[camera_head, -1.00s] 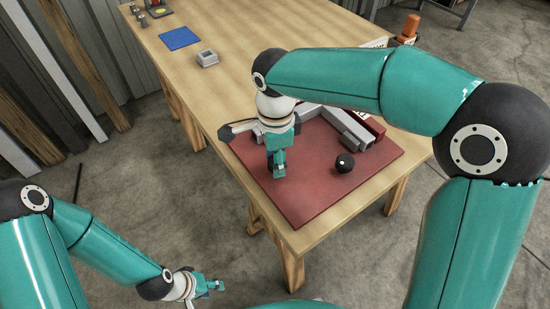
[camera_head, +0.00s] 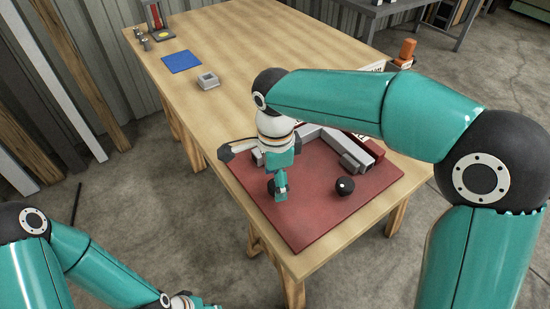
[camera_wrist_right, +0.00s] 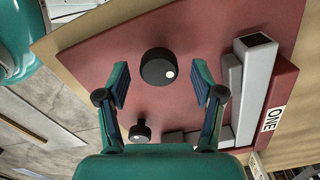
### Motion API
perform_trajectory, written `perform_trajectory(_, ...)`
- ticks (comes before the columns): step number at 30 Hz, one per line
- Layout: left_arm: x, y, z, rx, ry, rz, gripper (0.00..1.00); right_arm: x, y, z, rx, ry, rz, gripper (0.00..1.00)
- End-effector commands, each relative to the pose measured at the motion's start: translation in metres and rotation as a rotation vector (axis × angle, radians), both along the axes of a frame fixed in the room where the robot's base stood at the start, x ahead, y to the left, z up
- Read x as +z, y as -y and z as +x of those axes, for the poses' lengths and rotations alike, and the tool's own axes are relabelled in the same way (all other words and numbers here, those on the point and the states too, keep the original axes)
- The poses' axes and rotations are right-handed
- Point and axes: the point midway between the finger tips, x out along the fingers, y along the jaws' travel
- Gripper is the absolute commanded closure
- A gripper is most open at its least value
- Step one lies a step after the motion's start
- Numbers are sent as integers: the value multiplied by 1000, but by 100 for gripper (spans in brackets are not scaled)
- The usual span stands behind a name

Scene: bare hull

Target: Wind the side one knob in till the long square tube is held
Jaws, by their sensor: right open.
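A round black knob (camera_head: 345,185) with a white dot stands over the red board, near the end of the long grey square tube (camera_head: 360,148). In the right wrist view a knob with a white dot (camera_wrist_right: 158,68) appears between and beyond my open fingers, touching neither. The tube (camera_wrist_right: 255,80) lies to the right there, along a red block labelled ONE (camera_wrist_right: 272,117). A smaller black knob (camera_wrist_right: 140,132) shows nearer my palm. My right gripper (camera_head: 279,189) is open and empty above the board, left of the knob. My left gripper (camera_head: 192,303) is cut off at the bottom edge.
The red board (camera_head: 310,215) lies at the near end of the wooden table. A blue square (camera_head: 181,62) and a small grey block (camera_head: 208,81) lie farther back. An orange-topped object (camera_head: 405,50) stands at the right edge. Mid-table is clear.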

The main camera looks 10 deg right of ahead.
Motion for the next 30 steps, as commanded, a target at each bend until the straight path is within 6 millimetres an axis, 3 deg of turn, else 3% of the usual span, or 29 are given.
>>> perform_trajectory(15, 0, 0, 0, 0, 0, 0, 60, 93, -1, 1, 0, 7, 4, 33)
perform_trajectory(21, 0, 0, 0, 0, 0, 0, 60, 109, 0, 1, 0, 4, 2, 33)
perform_trajectory(30, -1, 0, 0, 0, -1, 0, 60, 110, 0, 1, 0, 3, 1, 33)
